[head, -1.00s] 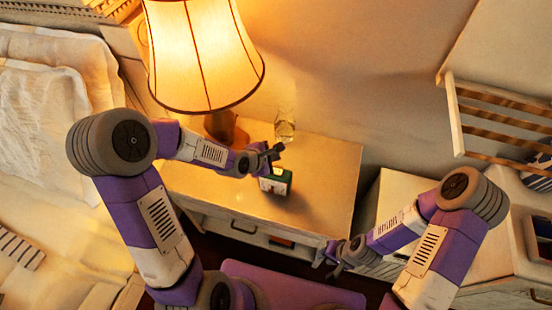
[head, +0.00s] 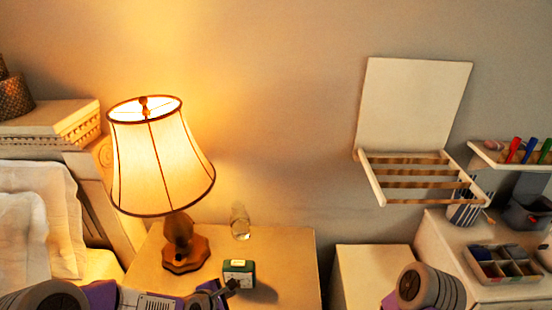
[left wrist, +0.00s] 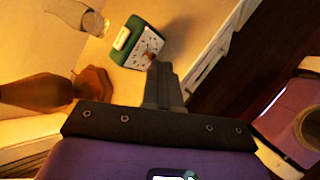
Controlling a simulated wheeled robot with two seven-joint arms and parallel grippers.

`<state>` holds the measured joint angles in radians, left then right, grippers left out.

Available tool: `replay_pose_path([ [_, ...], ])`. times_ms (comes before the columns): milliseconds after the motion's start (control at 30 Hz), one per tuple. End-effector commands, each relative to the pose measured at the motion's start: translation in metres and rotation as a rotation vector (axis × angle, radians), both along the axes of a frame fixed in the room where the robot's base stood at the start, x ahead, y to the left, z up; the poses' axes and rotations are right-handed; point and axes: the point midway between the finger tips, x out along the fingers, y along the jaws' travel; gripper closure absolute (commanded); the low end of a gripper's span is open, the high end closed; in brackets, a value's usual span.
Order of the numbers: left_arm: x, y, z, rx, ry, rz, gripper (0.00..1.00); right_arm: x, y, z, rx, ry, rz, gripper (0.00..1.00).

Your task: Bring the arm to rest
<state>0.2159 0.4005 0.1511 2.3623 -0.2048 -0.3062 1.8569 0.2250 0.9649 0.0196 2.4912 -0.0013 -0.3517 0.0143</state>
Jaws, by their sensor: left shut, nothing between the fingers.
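My left gripper (head: 228,289) is at the bottom of the head view, just in front of a small green box-shaped clock (head: 239,272) on the nightstand (head: 290,262). In the left wrist view its fingers (left wrist: 160,75) are shut together and empty. The clock (left wrist: 138,44) lies just beyond the fingertips there; whether they touch it I cannot tell. Of my right arm only a rounded joint shows at the bottom right of the head view; its gripper is out of view.
A lit lamp (head: 160,165) and a clear glass (head: 240,222) stand on the nightstand. The bed with white pillows (head: 25,225) is at left. At right are a wall rack (head: 420,180), a low cabinet (head: 375,265) and a dresser (head: 450,250) holding a divided tray (head: 500,262).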

Motion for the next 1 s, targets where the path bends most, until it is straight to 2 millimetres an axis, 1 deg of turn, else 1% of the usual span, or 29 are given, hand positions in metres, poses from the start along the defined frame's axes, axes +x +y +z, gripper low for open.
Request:
replay_pose_path([
  [33,-0.005,-0.002,-0.01,0.024,0.012,-0.032,1.0,0.0,0.0,0.0,0.0,-0.001,0.0,0.69],
  [267,-0.024,-0.008,-0.045,0.149,0.027,-0.205,1.0,0.001,0.0,0.0,-0.001,-0.003,0.0,0.69],
  [467,-0.051,-0.015,-0.084,0.278,0.043,-0.42,1.0,0.0,0.0,0.0,0.0,-0.001,0.0,0.69],
  [567,-0.073,-0.021,-0.111,0.357,0.051,-0.588,1.0,0.0,0.0,0.0,0.0,-0.001,0.0,0.69],
  [700,-0.112,-0.029,-0.149,0.465,0.045,-0.874,1.0,0.001,0.0,0.0,0.0,-0.002,-0.001,0.69],
  [800,-0.141,-0.034,-0.172,0.522,0.028,-1.08,1.0,0.001,0.0,0.0,0.0,-0.002,-0.001,0.69],
  [900,-0.166,-0.037,-0.188,0.559,0.004,-1.256,1.0,0.001,0.0,0.0,0.0,-0.001,0.0,0.69],
  [1000,-0.185,-0.04,-0.199,0.579,-0.022,-1.387,1.0,0.001,0.0,0.0,0.0,-0.001,0.0,0.69],
])
